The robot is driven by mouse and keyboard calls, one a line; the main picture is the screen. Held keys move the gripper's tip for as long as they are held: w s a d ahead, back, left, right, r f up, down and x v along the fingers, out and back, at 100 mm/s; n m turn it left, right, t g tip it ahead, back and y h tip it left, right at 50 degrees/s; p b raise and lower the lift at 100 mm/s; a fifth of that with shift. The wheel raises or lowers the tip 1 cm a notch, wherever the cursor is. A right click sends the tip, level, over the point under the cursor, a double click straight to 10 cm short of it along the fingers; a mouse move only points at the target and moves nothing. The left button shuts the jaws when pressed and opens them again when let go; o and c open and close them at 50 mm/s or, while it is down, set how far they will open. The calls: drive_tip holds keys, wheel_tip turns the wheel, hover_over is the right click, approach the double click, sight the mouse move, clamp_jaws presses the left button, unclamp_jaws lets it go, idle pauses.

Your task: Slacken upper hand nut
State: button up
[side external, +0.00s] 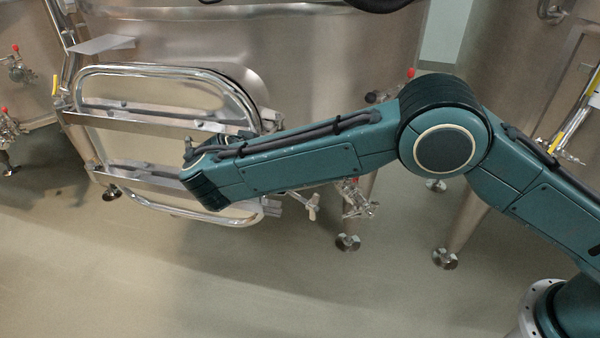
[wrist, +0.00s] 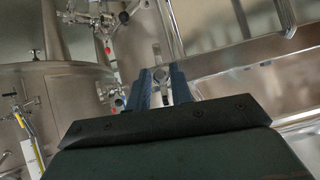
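A steel vat door (side external: 150,105) with a bent chrome tube frame and two flat crossbars shows in the side view. A silver fitting at the right end of the upper crossbar (side external: 270,120) looks like the upper hand nut, partly behind my arm. A lower hand nut (side external: 312,205) with a winged handle hangs at the lower bar's right end. My gripper (wrist: 161,78) shows two blue fingers standing apart in the wrist view. A small round metal part shows between the fingers; I cannot tell whether it is the nut or whether they touch it. The side view hides the fingers behind my wrist.
The vat wall (side external: 330,50) rises close behind the door. A valve (side external: 357,200) sits right of the lower nut. In the wrist view, a red-tipped valve (wrist: 107,45) and another vat (wrist: 60,95) stand at the left. The floor (side external: 200,290) in front is clear.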

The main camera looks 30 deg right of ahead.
drive_tip(key=s+a, duration=0.5)
idle(0.8)
drive_tip(key=shift+w+d+r, duration=0.1)
